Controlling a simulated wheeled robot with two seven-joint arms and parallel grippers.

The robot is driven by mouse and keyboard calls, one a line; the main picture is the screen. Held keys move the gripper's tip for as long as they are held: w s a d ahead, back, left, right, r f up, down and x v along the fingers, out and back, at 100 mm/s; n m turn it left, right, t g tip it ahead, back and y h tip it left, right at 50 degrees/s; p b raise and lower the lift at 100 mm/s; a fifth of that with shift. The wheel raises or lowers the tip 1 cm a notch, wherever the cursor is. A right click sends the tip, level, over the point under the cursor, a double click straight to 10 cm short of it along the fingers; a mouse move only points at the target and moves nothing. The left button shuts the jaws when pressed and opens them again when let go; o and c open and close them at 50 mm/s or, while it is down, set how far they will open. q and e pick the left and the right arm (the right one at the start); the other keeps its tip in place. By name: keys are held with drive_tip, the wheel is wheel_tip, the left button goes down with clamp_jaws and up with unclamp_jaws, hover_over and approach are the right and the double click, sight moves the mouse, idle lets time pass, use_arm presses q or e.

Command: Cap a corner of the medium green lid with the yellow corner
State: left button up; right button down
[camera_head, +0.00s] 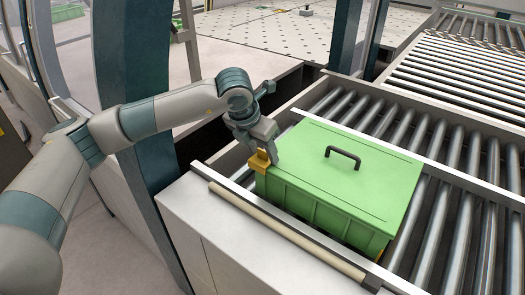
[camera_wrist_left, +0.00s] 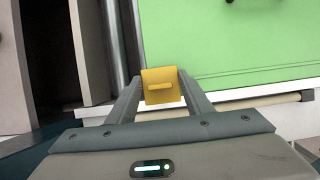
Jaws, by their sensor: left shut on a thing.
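The medium green lid (camera_head: 346,172) with a dark handle covers a green box on the roller conveyor; its green surface also fills the upper right of the left wrist view (camera_wrist_left: 240,40). My left gripper (camera_head: 268,152) is shut on the yellow corner (camera_head: 259,160), which shows between the two fingers in the left wrist view (camera_wrist_left: 161,87). The yellow corner is at the lid's left corner in the head view. It looks very close to or touching the lid; I cannot tell whether it is seated. My right gripper is not in view.
Metal rollers (camera_head: 465,200) lie around the box. A pale rail (camera_head: 285,230) runs along the conveyor's near edge. A dark teal post (camera_head: 135,110) stands behind my left arm.

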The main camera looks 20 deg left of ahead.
use_arm(q)
drive_tip(key=shift+s+f+b, duration=0.15)
drive_tip(key=shift+f+b, duration=0.2)
drive_tip(key=shift+b, duration=0.3)
idle(0.6)
drive_tip(key=shift+s+f, duration=0.1)
drive_tip(key=shift+f, duration=0.05)
drive_tip(key=o, duration=1.1)
drive_tip(key=shift+f, duration=0.1)
drive_tip(key=shift+s, duration=0.1)
drive_tip(key=shift+r, duration=0.2)
drive_tip(key=shift+s+r+b, duration=0.1)
drive_tip(key=shift+r+b, duration=0.45)
drive_tip(key=shift+r, duration=0.05)
drive_tip(key=b+v, duration=0.4)
drive_tip(key=v, duration=1.2)
drive_tip(key=shift+a+r+b, duration=0.3)
drive_tip(key=shift+r+b, duration=0.05)
drive_tip(key=shift+b, duration=0.05)
